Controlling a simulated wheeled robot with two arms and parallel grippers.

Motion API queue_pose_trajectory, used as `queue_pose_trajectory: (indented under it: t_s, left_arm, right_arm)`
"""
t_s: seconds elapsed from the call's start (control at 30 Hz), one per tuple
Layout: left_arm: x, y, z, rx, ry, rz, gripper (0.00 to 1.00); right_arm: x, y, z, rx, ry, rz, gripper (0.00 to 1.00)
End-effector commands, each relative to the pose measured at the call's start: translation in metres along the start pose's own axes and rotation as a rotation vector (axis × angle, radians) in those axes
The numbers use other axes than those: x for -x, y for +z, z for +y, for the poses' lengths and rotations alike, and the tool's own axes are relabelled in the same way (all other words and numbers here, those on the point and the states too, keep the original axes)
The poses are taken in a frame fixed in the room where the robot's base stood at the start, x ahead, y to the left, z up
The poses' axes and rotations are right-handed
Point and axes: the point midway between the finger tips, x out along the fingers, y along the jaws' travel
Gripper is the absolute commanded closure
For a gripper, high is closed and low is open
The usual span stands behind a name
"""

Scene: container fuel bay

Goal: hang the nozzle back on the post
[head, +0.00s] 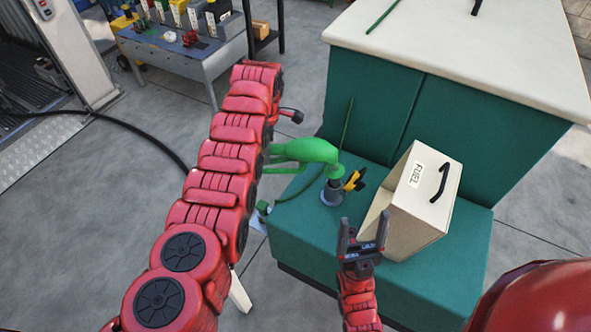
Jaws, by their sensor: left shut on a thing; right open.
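The green nozzle (310,151) is at the step of the green cabinet, its front end down at the grey filler neck (331,193). I cannot tell how deep it sits. Its handle runs left behind my red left arm. My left gripper is hidden behind that arm, so its hold does not show. My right gripper (362,238) is open and empty, in front of the filler neck, beside the fuel box. A grey post-like column (78,52) stands at the upper left; I cannot tell if it is the nozzle's post.
A cream box marked FUEL (418,205) with a black handle stands right of the neck. A yellow and black piece (354,181) lies beside the neck. A black hose (120,122) crosses the floor at left. A cluttered workbench (190,62) stands behind.

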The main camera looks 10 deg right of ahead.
Motion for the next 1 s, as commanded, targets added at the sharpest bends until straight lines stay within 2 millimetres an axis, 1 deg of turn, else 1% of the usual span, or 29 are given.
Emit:
queue_pose_trajectory:
  t_s: [0.03,0.2,0.5,0.6,1.0]
  left_arm:
    - [0.007,0.0,0.001,0.0,0.003,-0.001,1.0]
    - [0.026,-0.001,0.002,0.0,0.007,-0.002,1.0]
    - [0.053,-0.003,0.002,-0.001,0.004,-0.001,1.0]
    - [0.057,-0.003,0.002,0.0,0.004,-0.001,1.0]
    - [0.057,-0.003,0.001,-0.001,0.003,-0.001,1.0]
  right_arm:
    - [-0.001,0.0,0.0,0.0,0.0,0.0,0.25]
    - [-0.002,0.0,0.0,0.0,0.0,0.0,0.25]
    - [0.002,0.0,0.0,0.0,0.0,0.0,0.25]
    - [0.002,0.0,0.0,0.0,0.0,0.0,0.25]
    - [0.002,0.0,0.0,0.0,0.0,0.0,0.25]
